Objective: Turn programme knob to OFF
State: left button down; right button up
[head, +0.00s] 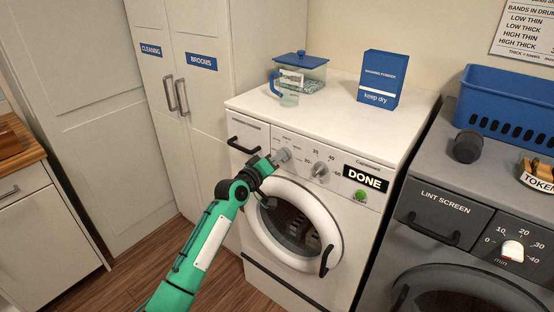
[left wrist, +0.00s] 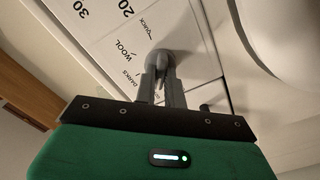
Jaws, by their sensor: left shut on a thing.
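The programme knob (head: 284,155) is a grey knob on the left of the white washing machine's (head: 303,150) front panel. It also shows in the left wrist view (left wrist: 160,60), with the words WOOL, QUICK and DARKS printed beside it. My left gripper (head: 274,160) is shut on the knob, one finger on each side of it, reaching in from the front left. The OFF mark cannot be made out, and the fingers partly hide the knob. My right gripper is not in view.
A second grey knob (head: 320,170) sits just right of it, then a DONE display (head: 365,178) and a green button (head: 360,195). The round door (head: 293,222) lies below. A washing powder box (head: 382,80) and a jug (head: 289,92) stand on top. A grey dryer (head: 470,235) is at the right.

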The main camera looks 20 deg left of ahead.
pick_arm(q)
jog(key=shift+n, duration=0.4)
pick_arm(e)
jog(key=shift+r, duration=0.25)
pick_arm(q)
jog(key=shift+n+p, duration=2.7)
jog(key=shift+n, duration=1.8)
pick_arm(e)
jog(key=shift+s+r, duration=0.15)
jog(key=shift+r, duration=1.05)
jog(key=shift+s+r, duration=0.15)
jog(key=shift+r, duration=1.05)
pick_arm(q)
jog(key=shift+f, duration=0.1)
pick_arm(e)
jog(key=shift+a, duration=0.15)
pick_arm(q)
jog(key=c, duration=1.5)
grip_release()
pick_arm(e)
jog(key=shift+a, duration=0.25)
